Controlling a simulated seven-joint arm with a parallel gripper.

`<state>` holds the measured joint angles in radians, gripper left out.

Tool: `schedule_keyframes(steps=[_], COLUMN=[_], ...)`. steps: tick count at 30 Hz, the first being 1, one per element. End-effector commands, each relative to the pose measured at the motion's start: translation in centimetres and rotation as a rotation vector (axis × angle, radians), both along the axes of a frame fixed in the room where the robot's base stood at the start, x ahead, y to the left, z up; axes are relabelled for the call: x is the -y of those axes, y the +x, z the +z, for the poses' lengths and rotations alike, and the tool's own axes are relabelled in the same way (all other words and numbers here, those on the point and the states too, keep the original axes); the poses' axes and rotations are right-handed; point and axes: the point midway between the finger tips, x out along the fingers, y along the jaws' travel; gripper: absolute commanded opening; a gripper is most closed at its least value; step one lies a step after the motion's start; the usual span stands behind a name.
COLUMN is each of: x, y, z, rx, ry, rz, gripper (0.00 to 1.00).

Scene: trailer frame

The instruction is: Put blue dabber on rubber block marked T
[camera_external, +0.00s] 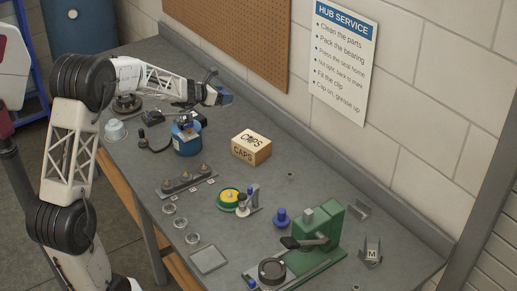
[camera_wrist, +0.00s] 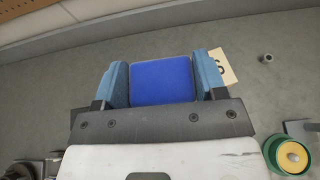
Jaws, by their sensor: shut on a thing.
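My gripper (camera_external: 222,97) is raised over the far left part of the bench, behind the blue tin. In the wrist view my gripper (camera_wrist: 162,80) is shut on a bright blue, flat-faced thing (camera_wrist: 162,80), held between both blue fingertips. It looks like the blue dabber, but its full shape is hidden by the gripper. In the external view it barely shows. A dark block (camera_external: 152,118) lies on the bench left of the gripper; I can read no T on it. No mark T is readable in either view.
A blue tin (camera_external: 187,140) stands below my gripper, with a wooden CAPS box (camera_external: 251,149) to its right. A green and yellow round (camera_external: 229,198), a blue knobbed piece (camera_external: 281,218) and a green press (camera_external: 318,232) stand nearer.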

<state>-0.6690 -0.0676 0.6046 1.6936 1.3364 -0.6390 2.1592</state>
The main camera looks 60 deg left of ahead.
Motion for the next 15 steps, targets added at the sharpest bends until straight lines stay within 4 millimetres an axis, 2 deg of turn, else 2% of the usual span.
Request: schedule_keyframes(steps=[1,15], x=[-1.3,-11.5], y=[0.2,1.0], z=[-0.4,-3.1], rx=[-0.002,-0.002], ry=[-0.001,0.000], rz=[0.004,0.007], gripper=[0.41,0.41])
